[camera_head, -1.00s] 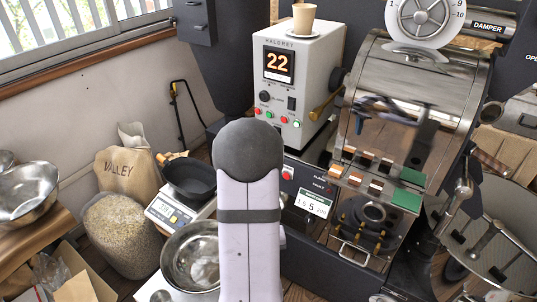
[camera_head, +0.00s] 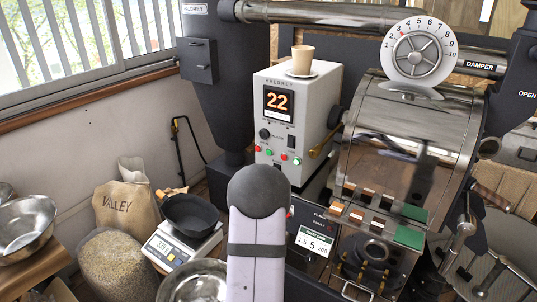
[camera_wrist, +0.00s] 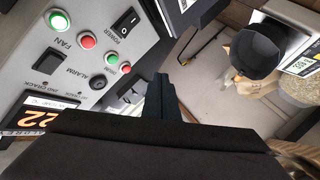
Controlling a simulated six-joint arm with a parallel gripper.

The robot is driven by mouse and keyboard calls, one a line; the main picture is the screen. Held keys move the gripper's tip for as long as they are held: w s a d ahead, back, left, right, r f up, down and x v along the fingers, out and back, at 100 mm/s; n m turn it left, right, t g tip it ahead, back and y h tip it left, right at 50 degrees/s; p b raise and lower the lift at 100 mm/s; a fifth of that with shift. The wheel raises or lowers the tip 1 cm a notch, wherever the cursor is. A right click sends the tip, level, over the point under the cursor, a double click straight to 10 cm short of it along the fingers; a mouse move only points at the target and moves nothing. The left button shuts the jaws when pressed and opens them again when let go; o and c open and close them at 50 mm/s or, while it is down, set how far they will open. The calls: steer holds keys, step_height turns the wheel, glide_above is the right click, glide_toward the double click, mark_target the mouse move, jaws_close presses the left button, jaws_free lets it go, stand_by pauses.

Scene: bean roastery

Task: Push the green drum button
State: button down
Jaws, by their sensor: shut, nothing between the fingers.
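The green drum button (camera_head: 270,152) is on the lower front of the white control box (camera_head: 312,110), between two red buttons. In the wrist view the green drum button (camera_wrist: 110,58) shows on the box's tilted face, beside a red button (camera_wrist: 125,68). My gripper (camera_wrist: 162,80) is shut and empty in the wrist view. Its dark fingers are right of and below the button in that picture, apart from it. In the head view my arm (camera_head: 257,245) stands in front, below the box, and hides the gripper.
The fan pair has a green button (camera_wrist: 59,20) and a red button (camera_wrist: 86,40) on the same face. A cup (camera_head: 303,60) stands on top of the box. The steel roaster (camera_head: 405,150) is to the right. A scale with a black pan (camera_head: 188,215) stands at the left.

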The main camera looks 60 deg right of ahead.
mark_target(269, 152)
steer(key=r, duration=0.1)
steer(key=r+n+t, duration=0.1)
steer(key=w+r+n+h, duration=0.1)
steer(key=r, duration=0.1)
steer(key=shift+r+t, duration=0.1)
steer(key=shift+t, duration=0.3)
steer(key=d, duration=0.8)
steer(key=shift+d+p, duration=0.35)
steer(key=shift+d+b, duration=0.45)
steer(key=shift+d, duration=0.4)
stand_by(2.7)
steer(key=shift+a, duration=0.1)
stand_by(0.3)
steer(key=shift+a+b, duration=0.4)
steer(key=shift+a, duration=0.35)
